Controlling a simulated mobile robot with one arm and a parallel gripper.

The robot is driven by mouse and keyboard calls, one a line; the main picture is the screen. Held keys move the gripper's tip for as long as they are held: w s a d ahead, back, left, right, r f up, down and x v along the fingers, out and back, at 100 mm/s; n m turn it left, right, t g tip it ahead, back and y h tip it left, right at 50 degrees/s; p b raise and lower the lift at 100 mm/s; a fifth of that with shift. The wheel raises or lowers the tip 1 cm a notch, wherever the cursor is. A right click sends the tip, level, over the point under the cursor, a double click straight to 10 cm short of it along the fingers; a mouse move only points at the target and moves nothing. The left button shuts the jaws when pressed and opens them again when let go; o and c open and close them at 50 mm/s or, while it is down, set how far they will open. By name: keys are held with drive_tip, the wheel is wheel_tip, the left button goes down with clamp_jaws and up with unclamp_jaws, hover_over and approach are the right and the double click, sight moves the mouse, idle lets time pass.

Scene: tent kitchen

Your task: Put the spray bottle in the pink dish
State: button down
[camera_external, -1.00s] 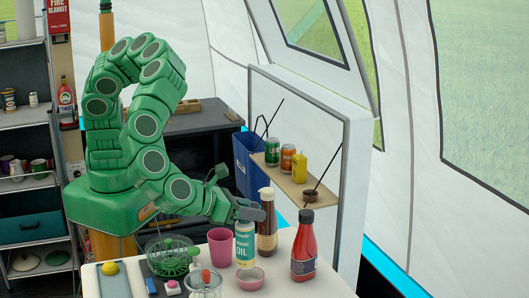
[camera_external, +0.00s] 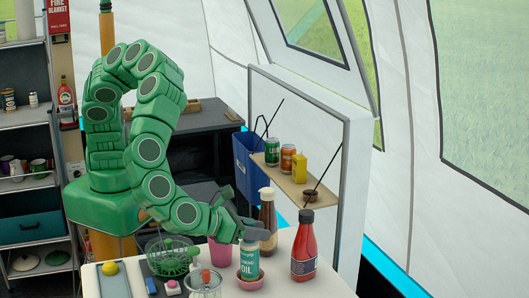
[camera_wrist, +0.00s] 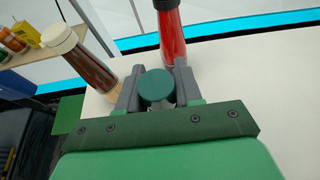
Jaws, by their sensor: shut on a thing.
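The spray bottle (camera_external: 249,259), a white and teal bottle with "OIL" on its label, is upright. My gripper (camera_external: 256,233) is shut on it near its top. In the wrist view its round dark green cap (camera_wrist: 156,87) shows between the two grey fingers. The pink dish (camera_external: 249,284) is on the white table, directly under the bottle. The bottle's lower end appears to be inside the dish rim; I cannot tell whether it touches the dish's floor.
A red sauce bottle (camera_external: 304,246) stands to the right and a brown bottle (camera_external: 268,220) with a pale cap just behind. A pink cup (camera_external: 220,253), a green wire basket (camera_external: 168,258) and a glass jar (camera_external: 205,283) are to the left. The table's right front is clear.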

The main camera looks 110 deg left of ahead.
drive_tip(key=c, duration=0.7)
unclamp_jaws()
drive_tip(key=shift+f, duration=0.1)
drive_tip(key=shift+c, duration=0.2)
drive_tip(key=v, duration=1.2)
